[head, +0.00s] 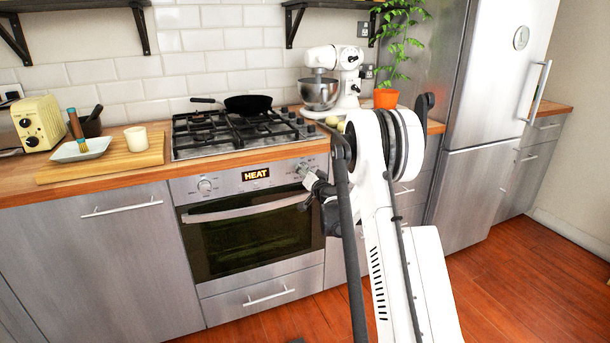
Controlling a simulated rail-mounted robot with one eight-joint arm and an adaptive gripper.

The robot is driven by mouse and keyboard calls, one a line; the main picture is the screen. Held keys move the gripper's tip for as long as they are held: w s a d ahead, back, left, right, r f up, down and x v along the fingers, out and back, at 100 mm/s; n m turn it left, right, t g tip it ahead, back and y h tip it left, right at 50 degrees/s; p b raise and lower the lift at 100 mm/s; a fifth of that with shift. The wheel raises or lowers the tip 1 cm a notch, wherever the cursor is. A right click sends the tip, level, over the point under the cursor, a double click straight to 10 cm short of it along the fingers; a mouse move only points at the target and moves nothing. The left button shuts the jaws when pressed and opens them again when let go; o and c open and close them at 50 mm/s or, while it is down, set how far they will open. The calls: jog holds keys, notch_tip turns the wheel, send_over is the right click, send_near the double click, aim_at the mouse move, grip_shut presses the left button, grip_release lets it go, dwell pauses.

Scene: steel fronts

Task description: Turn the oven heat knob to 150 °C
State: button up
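The oven (250,232) has a steel control panel with a display (256,174) that reads HEAT in lit letters. A round knob (205,186) sits on the left of the panel. Whether the fingers are open, or shut on a knob, is too small to see. No temperature reading or knob marking is legible.
The oven door handle (250,207) runs just below the panel. Above is a gas hob (232,135) with a black pan (248,104). A white mixer (335,80) and a potted plant (386,98) stand on the counter to the right. The wooden floor (530,275) is clear at right.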

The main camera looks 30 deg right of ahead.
jog(key=shift+r+m+y+b, duration=0.15)
jog(key=shift+m+b, duration=0.35)
jog(key=shift+m, duration=2.85)
jog(key=shift+m+y+b, duration=0.25)
jog(key=shift+m+b, duration=0.2)
jog(key=shift+m, duration=2.95)
jog(key=shift+r+m+y+b, duration=0.15)
jog(key=shift+m+b, duration=0.35)
jog(key=shift+m, duration=2.85)
jog(key=o, duration=1.1)
jog(key=shift+o, duration=0.2)
jog(key=shift+s, duration=0.1)
jog(key=s+a, duration=0.1)
jog(key=s, duration=1)
jog(key=shift+s, duration=0.4)
jog(key=shift+a+r, duration=0.1)
jog(key=shift+a, duration=0.05)
